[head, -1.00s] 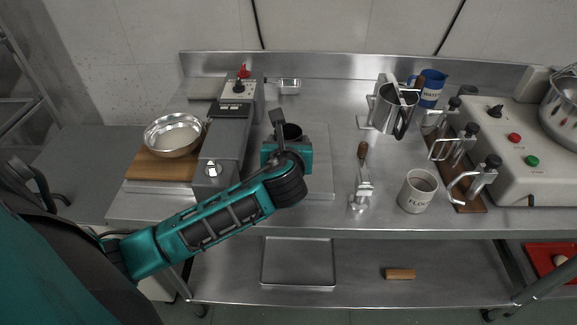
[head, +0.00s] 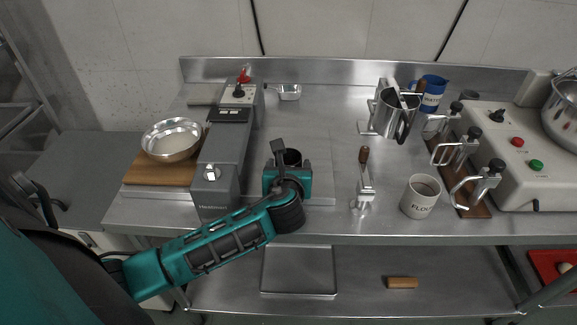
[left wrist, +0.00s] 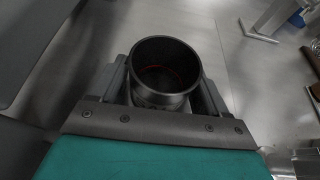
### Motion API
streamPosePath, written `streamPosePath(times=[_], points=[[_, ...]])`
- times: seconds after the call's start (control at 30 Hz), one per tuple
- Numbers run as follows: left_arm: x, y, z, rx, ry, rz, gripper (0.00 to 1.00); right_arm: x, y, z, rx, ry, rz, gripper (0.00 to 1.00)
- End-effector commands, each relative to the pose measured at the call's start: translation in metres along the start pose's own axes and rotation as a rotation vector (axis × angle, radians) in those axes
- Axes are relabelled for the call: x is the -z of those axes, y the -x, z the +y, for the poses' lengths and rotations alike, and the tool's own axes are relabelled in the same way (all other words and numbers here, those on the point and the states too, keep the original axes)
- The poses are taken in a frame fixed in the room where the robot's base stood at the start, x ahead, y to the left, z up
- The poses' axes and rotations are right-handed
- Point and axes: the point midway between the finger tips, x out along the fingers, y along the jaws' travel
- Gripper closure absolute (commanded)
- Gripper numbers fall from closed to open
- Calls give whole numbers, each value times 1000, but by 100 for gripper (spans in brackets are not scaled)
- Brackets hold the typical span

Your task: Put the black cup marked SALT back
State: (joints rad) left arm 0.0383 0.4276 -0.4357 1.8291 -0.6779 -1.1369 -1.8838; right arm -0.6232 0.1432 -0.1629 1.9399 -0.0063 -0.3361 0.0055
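A black cup (head: 293,157) is held in my left gripper (head: 287,172), over the middle of the steel counter near its front. The left wrist view shows the cup (left wrist: 166,68) from above, upright, with a finger close on each side of it. The cup looks dark and empty inside, apart from a thin reddish line. No SALT marking is visible on it, and its lower part is hidden by the gripper. I cannot tell whether its base touches the counter. My right gripper is not in view.
A grey machine (head: 223,150) stands left of the gripper, with a metal bowl (head: 172,139) beyond. To the right are a wooden-handled tool (head: 364,180), a FLOUR mug (head: 420,197), a metal jug (head: 397,113) and a blue WATER jug (head: 432,93).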

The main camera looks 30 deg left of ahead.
Motion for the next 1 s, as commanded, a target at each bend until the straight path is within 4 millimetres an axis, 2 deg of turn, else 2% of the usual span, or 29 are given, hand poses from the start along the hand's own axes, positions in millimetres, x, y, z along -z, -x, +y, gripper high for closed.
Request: streamPosePath(times=[0.03, 0.13, 0.47, 0.57, 0.8, 1.0], points=[[0, 0, 0, 0, 0, 0, 20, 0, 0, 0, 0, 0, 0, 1], [0, 0, 0, 0, 0, 0, 10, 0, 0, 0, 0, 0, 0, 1], [-3, 3, 0, 2, 0, 0, 9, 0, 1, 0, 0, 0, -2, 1], [-3, 17, 0, 2, -2, 1, 9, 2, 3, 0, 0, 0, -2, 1], [-4, 69, 0, 3, 0, 3, 9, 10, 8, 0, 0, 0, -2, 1], [-3, 104, 0, 1, 0, 2, 9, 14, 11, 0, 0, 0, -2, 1]])
